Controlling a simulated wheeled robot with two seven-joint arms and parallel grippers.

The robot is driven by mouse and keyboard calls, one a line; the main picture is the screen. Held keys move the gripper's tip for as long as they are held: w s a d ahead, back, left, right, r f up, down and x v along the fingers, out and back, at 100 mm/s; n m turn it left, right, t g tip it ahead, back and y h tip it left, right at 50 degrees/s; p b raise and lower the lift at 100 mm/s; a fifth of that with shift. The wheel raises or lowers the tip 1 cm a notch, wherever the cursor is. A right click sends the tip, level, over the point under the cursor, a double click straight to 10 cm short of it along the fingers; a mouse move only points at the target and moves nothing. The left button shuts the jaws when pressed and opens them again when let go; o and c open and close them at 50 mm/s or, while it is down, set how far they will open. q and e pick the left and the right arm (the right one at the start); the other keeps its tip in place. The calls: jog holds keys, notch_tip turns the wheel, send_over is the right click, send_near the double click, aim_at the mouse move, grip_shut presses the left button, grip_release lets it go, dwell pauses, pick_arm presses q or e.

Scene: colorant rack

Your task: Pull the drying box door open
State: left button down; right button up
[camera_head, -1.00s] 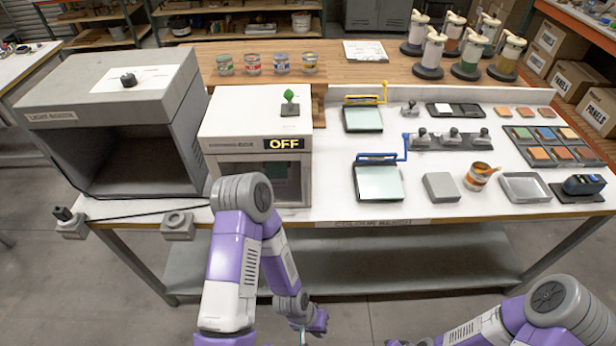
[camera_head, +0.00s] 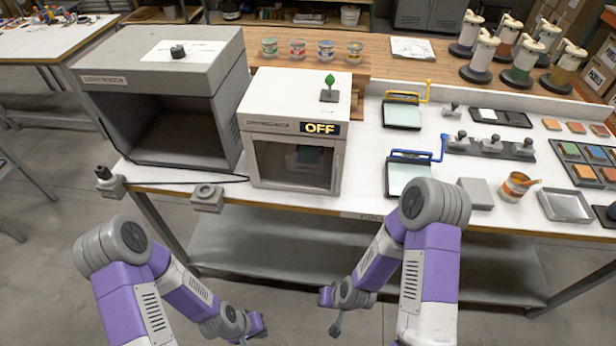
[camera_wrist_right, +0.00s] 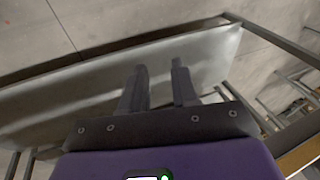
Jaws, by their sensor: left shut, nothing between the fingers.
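My left gripper (camera_head: 241,341) is low in front of the bench, below the box, shut and empty, partly cut by the picture's bottom edge. My right gripper (camera_head: 335,331) is also low in front of the bench; in the right wrist view its two fingers (camera_wrist_right: 159,88) stand apart with nothing between them.
A large grey booth (camera_head: 120,95) stands left of the box. Hinged glass-plate frames (camera_head: 402,116) lie to the right. A lower shelf (camera_head: 270,245) lies beneath the bench.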

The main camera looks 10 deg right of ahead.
jog(key=w+r+t+h+b, duration=0.3)
jog(key=w+r+t, duration=0.3)
jog(key=w, duration=0.7)
jog(key=m+t+h+b, duration=0.3)
jog(key=t+h+b, duration=0.3)
jog(key=t+h, duration=0.15)
send_near(335, 178)
jog(key=x, duration=0.4)
jog(key=shift+h, duration=0.35)
jog(key=b+x, duration=0.1)
jog(key=x, duration=0.5)
jog(key=shift+w+d+f, duration=0.1)
jog(key=shift+w, duration=0.2)
jog(key=shift+c, duration=0.4)
grip_shut()
